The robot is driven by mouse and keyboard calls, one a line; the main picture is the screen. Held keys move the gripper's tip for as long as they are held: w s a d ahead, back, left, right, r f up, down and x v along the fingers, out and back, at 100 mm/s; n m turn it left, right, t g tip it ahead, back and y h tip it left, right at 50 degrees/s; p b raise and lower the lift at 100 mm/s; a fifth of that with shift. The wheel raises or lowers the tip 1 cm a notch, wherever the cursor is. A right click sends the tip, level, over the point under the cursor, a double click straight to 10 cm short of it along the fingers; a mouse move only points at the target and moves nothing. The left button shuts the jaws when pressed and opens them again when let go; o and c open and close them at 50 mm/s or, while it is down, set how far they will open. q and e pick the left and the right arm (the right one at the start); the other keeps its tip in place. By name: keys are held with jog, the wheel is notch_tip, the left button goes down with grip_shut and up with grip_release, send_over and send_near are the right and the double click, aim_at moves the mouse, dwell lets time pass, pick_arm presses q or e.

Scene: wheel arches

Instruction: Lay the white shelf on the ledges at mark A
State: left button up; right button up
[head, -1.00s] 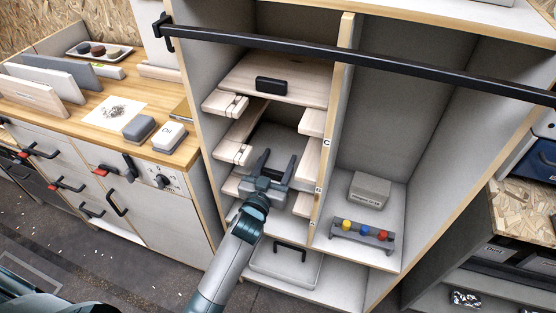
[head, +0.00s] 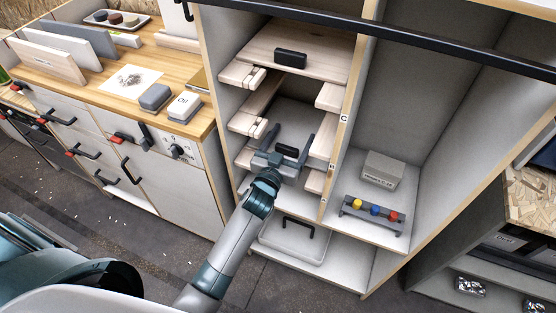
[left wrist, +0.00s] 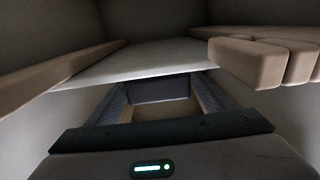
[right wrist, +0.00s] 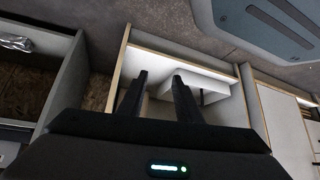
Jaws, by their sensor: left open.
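The white shelf (head: 292,118) shows as a pale panel between the wooden ledges in the cabinet's left bay. It also shows in the left wrist view (left wrist: 140,65), between a left ledge (left wrist: 75,72) and right ledge blocks (left wrist: 250,62). I cannot tell if it bears on them. My left gripper (head: 290,142) is open inside the bay, fingers either side of a dark handle (head: 287,151), which also shows in the left wrist view (left wrist: 160,88). Marks C (head: 343,118) and B (head: 332,167) are on the divider; mark A is too small to read. My right gripper (right wrist: 160,78) is open and empty.
A wooden shelf (head: 315,45) with a black handle lies above. The right bay holds a grey box (head: 382,169) and a rack with coloured knobs (head: 372,213). A black bar (head: 400,35) crosses the cabinet front.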

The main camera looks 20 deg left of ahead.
pick_arm(q)
jog(key=s+b, duration=0.2)
jog(key=s, duration=1.5)
jog(key=shift+a, duration=0.3)
pick_arm(e)
jog(key=shift+s+d+f+g+h, duration=0.15)
jog(key=shift+s+d+f+g, duration=0.3)
jog(key=shift+d+f, duration=0.15)
jog(key=shift+s+d+f+g+h, duration=0.15)
jog(key=shift+s+d+f+g, duration=0.2)
jog(key=shift+d+f+g, duration=0.2)
pick_arm(q)
jog(key=shift+r, duration=0.1)
pick_arm(e)
jog(key=shift+s, duration=0.25)
jog(key=shift+f, duration=0.1)
pick_arm(q)
jog(key=s+d+f+m+g, duration=0.1)
jog(key=s+f+g, duration=0.15)
jog(key=f, duration=1.15)
jog(key=s+d+f+g, duration=0.15)
jog(key=f+g, duration=0.25)
jog(key=f, duration=1)
jog(key=s+a+f+m+g, duration=0.1)
jog(key=s+f+g, duration=0.4)
jog(key=s+f, duration=1.1)
notch_tip(320, 180, down, 4)
jog(key=shift+s+a+f+g+h, duration=0.15)
jog(key=shift+s+a+g+h, duration=0.05)
jog(key=shift+s+g+h, duration=0.2)
